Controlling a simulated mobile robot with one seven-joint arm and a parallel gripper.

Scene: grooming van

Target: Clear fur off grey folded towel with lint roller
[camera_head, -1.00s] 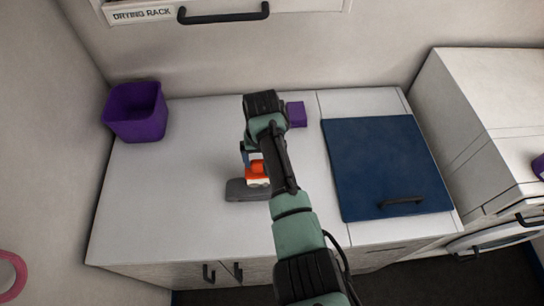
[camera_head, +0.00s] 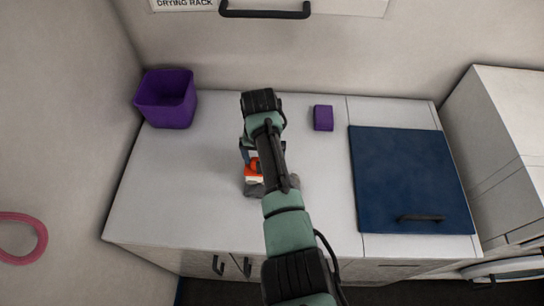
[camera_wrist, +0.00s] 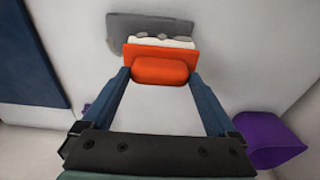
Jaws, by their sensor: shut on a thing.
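The lint roller has an orange handle block (camera_head: 254,168) and a white roller part (camera_head: 254,180). In the wrist view the orange block (camera_wrist: 160,70) sits between both blue fingers, and my gripper (camera_wrist: 160,80) is shut on it. The grey folded towel (camera_head: 254,193) lies on the counter under the roller, partly hidden by it and my arm. The towel also shows in the wrist view (camera_wrist: 125,27), beyond the white roller edge. A few grey-brown clumps (camera_wrist: 162,36) show at that edge; I cannot tell whether they are on the roller or towel.
The white counter (camera_head: 180,190) is clear to the left of the towel. A purple bin (camera_head: 166,98) stands at the back left. A small purple block (camera_head: 323,118) lies behind the towel to the right. A blue panel with a black handle (camera_head: 405,180) covers the right side.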

